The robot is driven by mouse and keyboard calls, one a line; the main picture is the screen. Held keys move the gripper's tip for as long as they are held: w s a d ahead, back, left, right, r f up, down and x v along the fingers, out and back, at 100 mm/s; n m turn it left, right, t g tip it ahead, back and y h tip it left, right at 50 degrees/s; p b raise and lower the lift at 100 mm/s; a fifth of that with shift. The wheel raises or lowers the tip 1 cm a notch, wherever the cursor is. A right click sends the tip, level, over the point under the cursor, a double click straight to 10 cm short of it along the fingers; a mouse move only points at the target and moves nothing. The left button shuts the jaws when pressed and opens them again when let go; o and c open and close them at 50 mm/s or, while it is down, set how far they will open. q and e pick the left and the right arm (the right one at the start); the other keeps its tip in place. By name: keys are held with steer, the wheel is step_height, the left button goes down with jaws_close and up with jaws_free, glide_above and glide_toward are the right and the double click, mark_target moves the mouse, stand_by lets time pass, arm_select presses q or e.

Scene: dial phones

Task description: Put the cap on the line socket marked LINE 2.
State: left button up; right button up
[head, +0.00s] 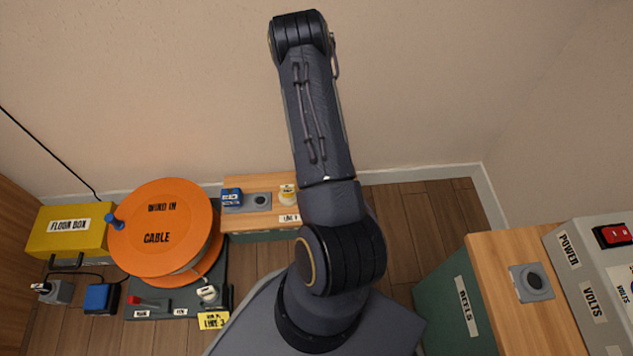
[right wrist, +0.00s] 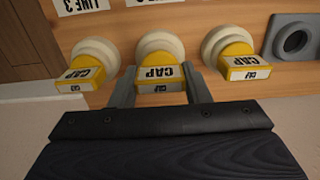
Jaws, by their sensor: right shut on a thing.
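In the right wrist view, three yellow caps marked CAP with cream round bodies stand in a row on a wooden top (right wrist: 115,97): a left cap (right wrist: 82,74), a middle cap (right wrist: 160,77) and a right cap (right wrist: 242,67). My right gripper (right wrist: 160,85) is shut on the middle cap, one finger on each side. Its cream body is at the wood, but I cannot tell how firmly it sits. A LINE 3 label (right wrist: 83,5) lies beyond the left cap. The label beyond the middle cap is cut off. My left gripper is out of view.
A grey socket (right wrist: 294,41) with an open hole is beside the right cap. In the head view, my arm hides part of the wooden top. An orange cable reel (head: 158,255), a yellow floor box (head: 68,228) and a grey power unit (head: 585,265) stand around.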

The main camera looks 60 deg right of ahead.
steer(key=shift+f+b, duration=0.5)
steer(key=shift+f, duration=0.1)
steer(key=o, duration=1.2)
steer(key=c, duration=0.3)
steer(key=shift+c, duration=0.2)
steer(key=shift+r, duration=0.15)
step_height(320, 180, up, 8)
steer(key=p, duration=0.6)
steer(key=shift+f, duration=0.25)
steer(key=shift+f, duration=0.1)
